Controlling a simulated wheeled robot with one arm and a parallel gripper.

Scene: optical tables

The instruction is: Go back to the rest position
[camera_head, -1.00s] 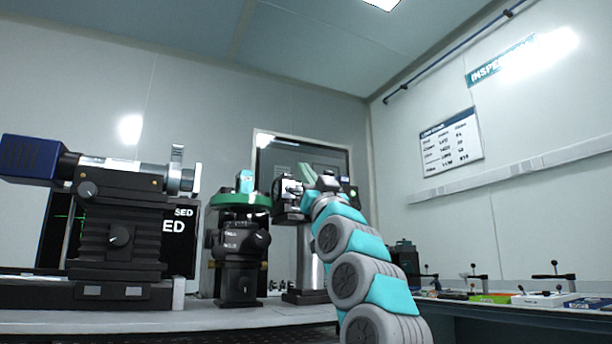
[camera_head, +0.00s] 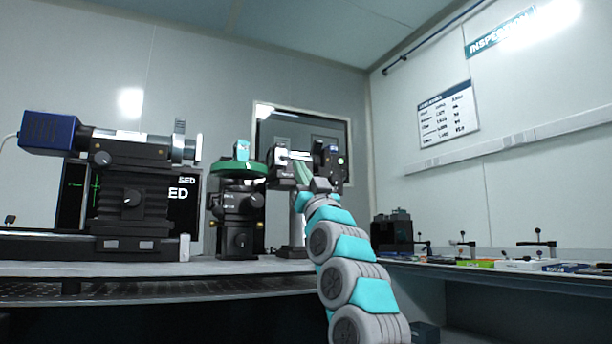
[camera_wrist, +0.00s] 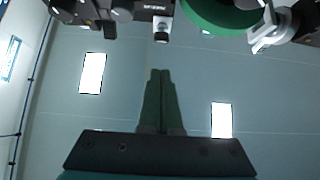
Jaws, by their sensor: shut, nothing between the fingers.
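My gripper (camera_head: 303,170) is at the end of my grey and teal arm, right of the green-topped rotary stage in the head view. Its two green fingers are shut together and empty; they also show in the wrist view (camera_wrist: 160,76), pointing up the picture. The green disc (camera_head: 238,168) of the stage carries a small teal block (camera_head: 242,150). Behind my fingers stands a post with a dark head (camera_head: 330,160), partly hidden by my arm. In the wrist view the green disc (camera_wrist: 222,14) is at the top edge, apart from my fingertips.
A blue-ended instrument (camera_head: 50,132) on a black stage stands on the left of the optical table (camera_head: 150,268). A monitor (camera_head: 185,205) is behind it. On the right, a side bench (camera_head: 500,272) holds clamps and small coloured items. The wall behind has a dark window (camera_head: 275,130).

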